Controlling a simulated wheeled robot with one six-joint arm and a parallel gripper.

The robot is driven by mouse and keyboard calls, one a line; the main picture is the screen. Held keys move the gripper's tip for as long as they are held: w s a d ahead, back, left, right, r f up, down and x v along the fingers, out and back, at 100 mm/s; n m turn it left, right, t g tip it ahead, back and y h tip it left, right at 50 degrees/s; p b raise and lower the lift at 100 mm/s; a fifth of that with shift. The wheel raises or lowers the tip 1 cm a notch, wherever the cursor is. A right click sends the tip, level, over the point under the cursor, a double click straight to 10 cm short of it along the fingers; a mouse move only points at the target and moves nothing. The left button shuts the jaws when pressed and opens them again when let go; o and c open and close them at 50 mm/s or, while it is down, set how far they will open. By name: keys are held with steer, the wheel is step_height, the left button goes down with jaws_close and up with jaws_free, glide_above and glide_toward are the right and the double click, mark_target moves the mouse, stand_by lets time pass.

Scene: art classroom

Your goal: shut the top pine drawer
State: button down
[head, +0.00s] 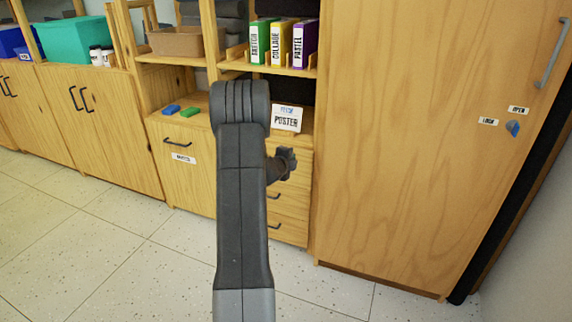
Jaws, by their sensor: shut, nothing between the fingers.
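The pine drawer stack is in the head view, just right of my arm and beside the tall cabinet. The top pine drawer (299,180) is partly covered by my gripper and arm. Its visible front looks about in line with the drawers below, but I cannot tell whether a small gap is left. Its handle is hidden. My gripper (290,160) is shut and empty, in front of the top drawer's front. I cannot tell whether it touches it. Two lower drawers show dark handles, the middle drawer (290,204) and the bottom drawer (290,232).
A POSTER card (287,118) stands on the counter above the drawers. A blue block (171,109) and a green block (190,113) lie left. A tall cabinet (420,140) stands close on the right. The tiled floor (120,260) in front is clear.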

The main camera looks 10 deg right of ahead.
steer(key=p+v, duration=0.1)
steer(key=v, duration=0.8)
steer(key=shift+r, duration=0.15)
